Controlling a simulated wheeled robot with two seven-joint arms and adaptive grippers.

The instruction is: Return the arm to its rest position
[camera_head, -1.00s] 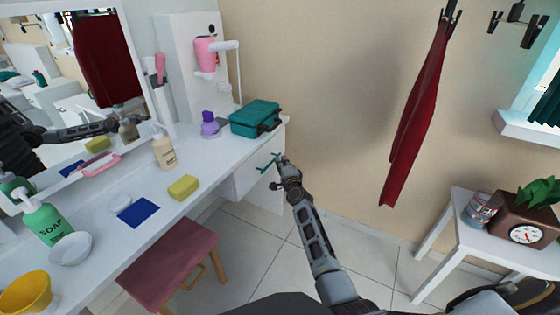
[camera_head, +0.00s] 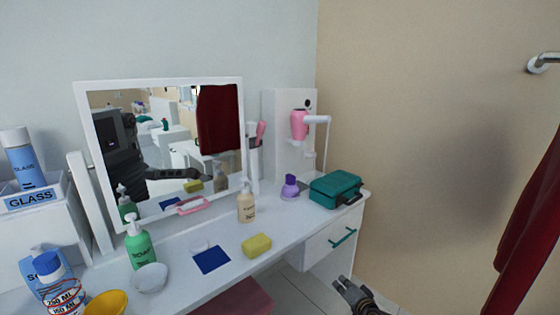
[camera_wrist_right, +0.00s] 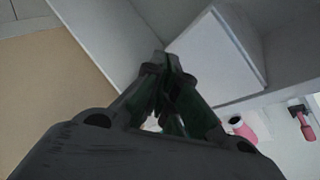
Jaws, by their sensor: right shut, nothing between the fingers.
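My right gripper (camera_head: 354,288) is at the bottom edge of the head view, in front of and below the vanity drawer (camera_head: 332,243) with its green handle (camera_head: 343,237). Its fingers are shut with nothing between them. The right wrist view shows the same fingers (camera_wrist_right: 166,62) together, with a white cabinet face (camera_wrist_right: 216,60) beyond them. The drawer looks shut. My left gripper is not in view. Most of my right arm is below the head view.
The white vanity top (camera_head: 215,285) holds a yellow sponge (camera_head: 257,246), a blue cloth (camera_head: 212,260), a lotion bottle (camera_head: 246,205), a purple bottle (camera_head: 290,187) and a teal case (camera_head: 336,188). A mirror (camera_head: 165,140) stands behind. A red garment (camera_head: 525,235) hangs at right.

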